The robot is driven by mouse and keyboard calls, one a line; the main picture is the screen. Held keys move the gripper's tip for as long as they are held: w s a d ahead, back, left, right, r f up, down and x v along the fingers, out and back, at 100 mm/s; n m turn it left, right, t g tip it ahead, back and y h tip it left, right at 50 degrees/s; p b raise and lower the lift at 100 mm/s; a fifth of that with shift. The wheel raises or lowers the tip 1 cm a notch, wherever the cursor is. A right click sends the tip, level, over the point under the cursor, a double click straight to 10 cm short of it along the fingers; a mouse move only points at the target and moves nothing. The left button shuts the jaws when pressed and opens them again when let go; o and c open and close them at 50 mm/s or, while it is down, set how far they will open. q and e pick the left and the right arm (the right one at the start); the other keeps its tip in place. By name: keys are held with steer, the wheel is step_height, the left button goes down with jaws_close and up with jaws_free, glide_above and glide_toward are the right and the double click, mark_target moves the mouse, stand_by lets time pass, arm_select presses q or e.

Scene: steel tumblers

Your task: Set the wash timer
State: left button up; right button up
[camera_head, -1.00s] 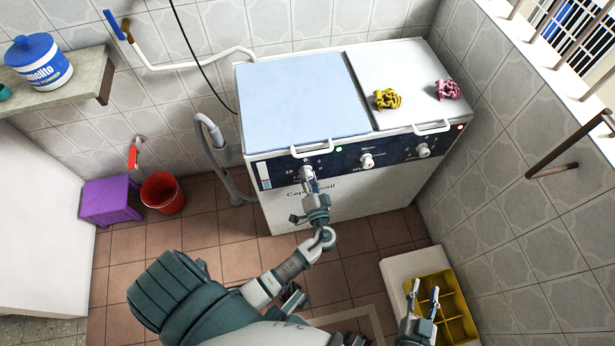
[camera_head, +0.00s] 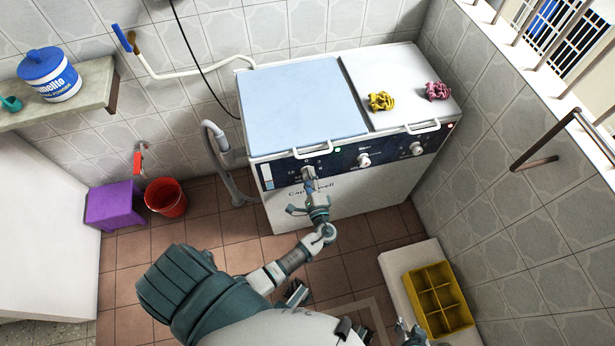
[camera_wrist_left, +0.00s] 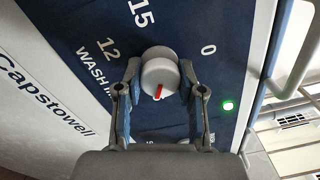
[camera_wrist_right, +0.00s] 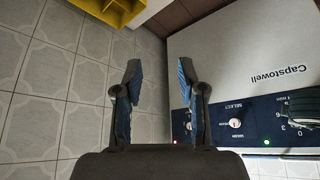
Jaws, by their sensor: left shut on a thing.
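The washing machine (camera_head: 335,205) stands against the back wall, its dark blue control panel (camera_head: 340,160) facing me. The white wash timer knob (camera_wrist_left: 160,74), leftmost on the panel, carries a red mark pointing toward the lower edge of the left wrist view. Numbers 12, 15 and 0 show around it; the rest of the dial is partly hidden. My left gripper (camera_wrist_left: 158,88) is shut on this knob, one finger at each side; it also reaches the panel in the head view (camera_head: 310,180). My right gripper (camera_wrist_right: 155,82) is open and empty, away from the panel.
A select knob (camera_head: 364,160) and another knob (camera_head: 416,149) sit further right. Yellow (camera_head: 381,101) and pink (camera_head: 438,91) cloths lie on the machine's lid. A yellow crate (camera_head: 411,290) stands at right on a white block. A red bucket (camera_head: 166,198) and purple stool (camera_head: 115,205) stand left.

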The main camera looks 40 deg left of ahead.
arm_select(q)
steer(key=m, duration=0.1)
steer(key=m+p, duration=0.1)
steer(key=m, duration=0.1)
steer(key=shift+w+a+r+p, duration=0.1)
steer(key=shift+w+r+p, duration=0.2)
steer(key=shift+r, duration=0.1)
arm_select(e)
steer(key=s+d+g, duration=0.2)
steer(key=s+g, duration=0.1)
steer(key=s, duration=0.3)
arm_select(q)
steer(key=m+p, duration=0.3)
steer(key=m, duration=0.2)
steer(key=shift+s+f, duration=0.1)
steer(key=shift+f+m+p, duration=0.15)
steer(key=shift+m+p, duration=0.15)
steer(key=shift+m, duration=0.6)
arm_select(e)
step_height(320, 180, down, 12)
steer(key=shift+w+a+r+g+h, duration=0.2)
steer(key=shift+w+g+h, duration=0.1)
steer(key=shift+w+h, duration=0.15)
steer(key=shift+f, duration=0.1)
